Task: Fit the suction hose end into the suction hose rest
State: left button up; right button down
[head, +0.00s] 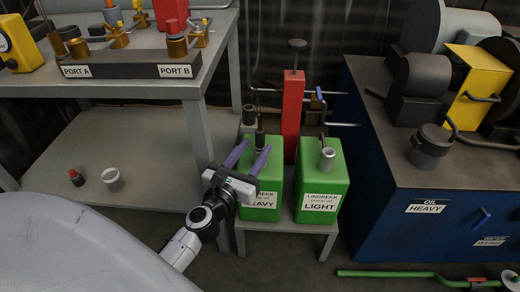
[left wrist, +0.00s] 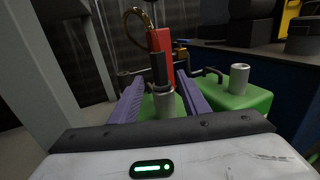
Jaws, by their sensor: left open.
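My left gripper (head: 252,150) is open at the top of the left green can (head: 262,183), labelled HEAVY. Its two purple fingers lie on either side of the can's neck, apart from it. A dark upright piece (head: 259,134), seemingly the suction hose end, stands in that neck. In the left wrist view the open fingers (left wrist: 164,100) flank the grey neck (left wrist: 165,104), with the dark piece (left wrist: 160,70) above it. A dark cup-like fitting (head: 249,115) stands just behind the can; I cannot tell whether it is the suction hose rest. My right gripper is out of view.
The right green can (head: 321,185), labelled LIGHT, stands beside it on a small grey table (head: 286,227). A red post (head: 293,115) with bent pipes rises behind the cans. A grey bench (head: 205,120) is at left, a blue oil cabinet (head: 385,180) at right.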

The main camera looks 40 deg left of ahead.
pick_arm(q)
jog(key=w, duration=0.2)
jog(key=w+a, duration=0.1)
jog(key=w, duration=0.2)
jog(key=w+b, duration=0.1)
jog(key=w, duration=0.1)
jog(key=shift+w+a+f, duration=0.15)
jog(key=shift+w, duration=0.25)
jog(key=shift+c, duration=0.3)
grip_shut()
